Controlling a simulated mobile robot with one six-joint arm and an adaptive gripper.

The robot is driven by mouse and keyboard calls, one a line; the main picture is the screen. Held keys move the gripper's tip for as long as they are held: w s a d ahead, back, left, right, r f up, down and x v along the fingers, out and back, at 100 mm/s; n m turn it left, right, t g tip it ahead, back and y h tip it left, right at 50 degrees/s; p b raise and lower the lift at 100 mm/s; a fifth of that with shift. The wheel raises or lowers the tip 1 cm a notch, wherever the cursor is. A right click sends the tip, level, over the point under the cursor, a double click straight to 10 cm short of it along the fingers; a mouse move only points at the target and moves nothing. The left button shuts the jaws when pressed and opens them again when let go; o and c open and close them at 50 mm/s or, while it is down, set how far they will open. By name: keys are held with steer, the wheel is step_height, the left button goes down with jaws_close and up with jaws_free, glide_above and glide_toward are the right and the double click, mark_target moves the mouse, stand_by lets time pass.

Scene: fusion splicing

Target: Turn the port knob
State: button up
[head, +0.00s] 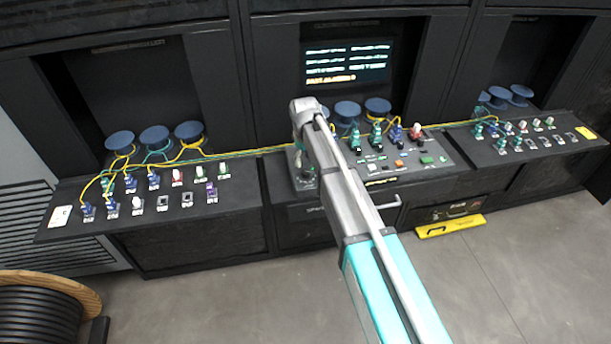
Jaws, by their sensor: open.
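My arm reaches across the middle of the head view, and my gripper (303,172) points down at the left end of the centre console (440,168). It is small and partly covered by my own wrist, with nothing seen held in it. I cannot make out the port knob for certain; the console's left end under my gripper is mostly hidden. I cannot tell whether my gripper touches anything there. On the open part of the console stand green, blue and red-and-white connectors (416,131), an orange button (399,164) and a green button (427,160).
A lit screen (347,62) is behind the console. Side benches at left (240,205) and right (500,158) carry connectors and ports. Blue spools (155,137) feed yellow and green cables along the benches.

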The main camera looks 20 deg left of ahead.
mark_target(306, 172)
steer(key=shift+w+f+b, duration=0.1)
steer(key=shift+f+b, duration=2.7)
steer(key=shift+f, duration=0.3)
steer(key=c, duration=1.1)
steer(key=shift+c, duration=0.2)
steer(key=shift+m, duration=1.6)
